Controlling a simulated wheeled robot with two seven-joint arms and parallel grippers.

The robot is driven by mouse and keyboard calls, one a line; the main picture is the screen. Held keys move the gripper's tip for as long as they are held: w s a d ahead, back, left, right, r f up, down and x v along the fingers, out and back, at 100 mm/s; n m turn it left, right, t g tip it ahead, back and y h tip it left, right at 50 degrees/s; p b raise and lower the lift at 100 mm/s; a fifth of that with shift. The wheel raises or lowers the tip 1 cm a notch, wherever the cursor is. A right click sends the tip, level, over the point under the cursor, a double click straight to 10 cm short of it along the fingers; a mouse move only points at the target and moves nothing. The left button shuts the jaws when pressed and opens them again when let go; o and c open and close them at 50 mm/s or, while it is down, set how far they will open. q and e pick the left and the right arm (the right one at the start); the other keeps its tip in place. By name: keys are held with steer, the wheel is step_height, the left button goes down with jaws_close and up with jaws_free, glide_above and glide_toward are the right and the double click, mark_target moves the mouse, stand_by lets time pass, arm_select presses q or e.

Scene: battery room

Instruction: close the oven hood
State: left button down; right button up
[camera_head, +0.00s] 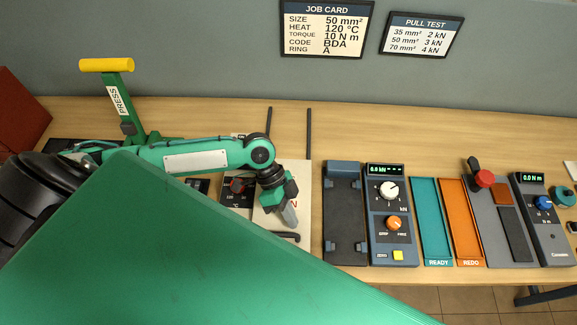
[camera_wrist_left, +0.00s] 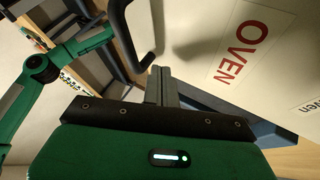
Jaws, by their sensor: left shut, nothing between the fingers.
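The oven shows its pale top panel (camera_head: 300,174), partly behind my left arm, with a dark bar handle (camera_head: 285,237) at its front edge. In the left wrist view, the oven's pale panel (camera_wrist_left: 213,35) carries a red OVEN label (camera_wrist_left: 240,52), and the dark curved handle (camera_wrist_left: 125,32) stands at its left. My left gripper (camera_head: 291,220) is over the panel, just behind the handle. Its fingers (camera_wrist_left: 160,84) are shut and empty, close to the handle; contact cannot be told. The hood's exact angle is unclear. My right gripper is not seen.
Left of the oven is a control knob (camera_head: 237,185), and behind it a green press (camera_head: 125,105) with yellow handle. Right are a blue-grey fixture (camera_head: 344,170), a kN meter (camera_head: 391,253), and the READY (camera_head: 431,263) and REDO (camera_head: 470,262) trays. The front left is hidden.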

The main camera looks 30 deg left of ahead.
arm_select(q)
steer(key=w+a, duration=0.2)
steer(key=shift+w+f, duration=0.15)
steer(key=shift+w, duration=0.25)
steer(key=b+v, duration=0.1)
steer(key=v, duration=0.2)
steer(key=shift+a+f+b, duration=0.1)
steer(key=shift+f+b, duration=0.05)
steer(key=shift+b, duration=0.15)
steer(key=r, duration=0.1)
steer(key=a+r+b, duration=0.1)
steer(key=r, duration=0.1)
steer(key=shift+b+v, duration=0.45)
steer(key=shift+v, duration=1.35)
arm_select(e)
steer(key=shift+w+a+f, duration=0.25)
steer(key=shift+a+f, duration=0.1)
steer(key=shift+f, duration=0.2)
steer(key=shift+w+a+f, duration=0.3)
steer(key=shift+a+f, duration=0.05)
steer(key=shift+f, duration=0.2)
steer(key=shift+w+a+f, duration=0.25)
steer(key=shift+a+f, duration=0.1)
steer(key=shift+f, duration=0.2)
